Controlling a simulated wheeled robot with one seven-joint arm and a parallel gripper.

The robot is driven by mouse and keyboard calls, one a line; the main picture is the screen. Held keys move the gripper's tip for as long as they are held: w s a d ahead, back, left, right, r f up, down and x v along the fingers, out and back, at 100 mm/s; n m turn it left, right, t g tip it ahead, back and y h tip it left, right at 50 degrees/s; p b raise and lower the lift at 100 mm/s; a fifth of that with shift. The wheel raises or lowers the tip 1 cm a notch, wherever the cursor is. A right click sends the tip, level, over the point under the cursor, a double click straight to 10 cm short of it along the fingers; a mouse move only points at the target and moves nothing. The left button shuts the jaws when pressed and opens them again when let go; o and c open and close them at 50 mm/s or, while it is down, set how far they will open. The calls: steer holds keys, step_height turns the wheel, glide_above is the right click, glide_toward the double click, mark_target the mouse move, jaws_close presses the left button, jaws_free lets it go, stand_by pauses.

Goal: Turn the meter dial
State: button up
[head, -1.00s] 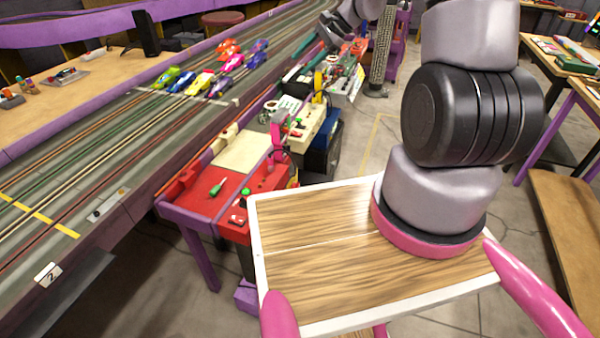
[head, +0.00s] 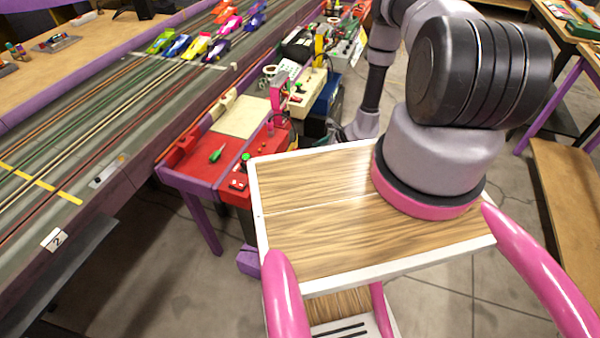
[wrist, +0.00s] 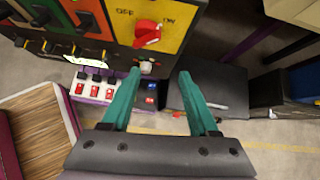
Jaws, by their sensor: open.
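In the wrist view a red rotary knob (wrist: 147,33) sits on a yellow plate (wrist: 173,14) marked OFF and ON. Below it is a small round grey knob (wrist: 146,68). I cannot tell which part is the meter dial. My gripper (wrist: 160,73) shows two teal fingers, spread apart with nothing held between them. The fingertips are just below the knobs in the picture and appear apart from them. In the head view my arm hangs down beside the row of control boxes, and the fingers are hidden.
A panel with several red switches (wrist: 95,88) lies left of the fingers. Several toy cars (head: 200,45) sit on the track.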

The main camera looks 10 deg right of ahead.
steer(key=s+f+m, duration=0.1)
steer(key=s+f, duration=0.2)
steer(key=f, duration=0.2)
steer(key=x, duration=1)
steer(key=shift+f+h, duration=0.3)
steer(key=shift+f, duration=0.15)
steer(key=shift+a, duration=0.1)
jaws_close()
